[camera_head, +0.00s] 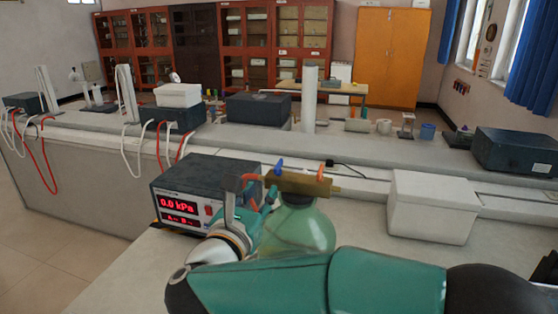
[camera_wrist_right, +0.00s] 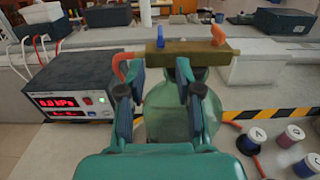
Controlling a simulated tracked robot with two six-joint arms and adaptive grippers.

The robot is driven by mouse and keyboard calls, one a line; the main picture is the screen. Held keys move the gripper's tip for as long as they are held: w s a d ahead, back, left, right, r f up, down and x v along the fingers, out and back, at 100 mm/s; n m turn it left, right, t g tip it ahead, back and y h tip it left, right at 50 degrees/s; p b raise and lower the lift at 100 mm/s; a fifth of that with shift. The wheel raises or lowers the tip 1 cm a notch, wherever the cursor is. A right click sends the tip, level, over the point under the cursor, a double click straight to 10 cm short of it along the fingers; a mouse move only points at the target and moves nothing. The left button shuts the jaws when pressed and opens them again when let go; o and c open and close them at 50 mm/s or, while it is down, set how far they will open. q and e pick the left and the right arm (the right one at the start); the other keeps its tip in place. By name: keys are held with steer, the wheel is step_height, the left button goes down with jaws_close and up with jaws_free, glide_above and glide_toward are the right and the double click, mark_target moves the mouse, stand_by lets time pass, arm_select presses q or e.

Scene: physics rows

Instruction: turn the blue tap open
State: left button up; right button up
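The blue tap (camera_head: 279,167) stands up from the left part of a brass bar (camera_head: 305,185) on top of a green glass bottle (camera_head: 305,230). In the right wrist view the blue tap (camera_wrist_right: 160,37) points upward, above the gap between my fingers. An orange tap (camera_head: 321,172) is on the bar's right part. My right gripper (camera_head: 258,196) is at the left front of the bar. In the wrist view the right gripper (camera_wrist_right: 160,72) is open, with its fingers apart and nothing seen held; contact with the bar cannot be told. My left gripper is out of view.
A pressure box (camera_head: 182,190) reading 0.0 kPa stands left of the bottle, with a red hose (camera_wrist_right: 119,65) at the bar's left end. A white box (camera_head: 432,205) is at right. Several spools (camera_wrist_right: 290,137) stand right of the bottle.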

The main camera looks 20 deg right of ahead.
mark_target(275, 172)
steer(key=p+x, duration=0.4)
steer(key=x, duration=0.7)
steer(key=shift+w+d+r, duration=0.1)
steer(key=shift+w+d, duration=0.05)
steer(key=shift+d, duration=0.05)
steer(key=shift+w+d, duration=0.3)
steer(key=shift+w, duration=0.1)
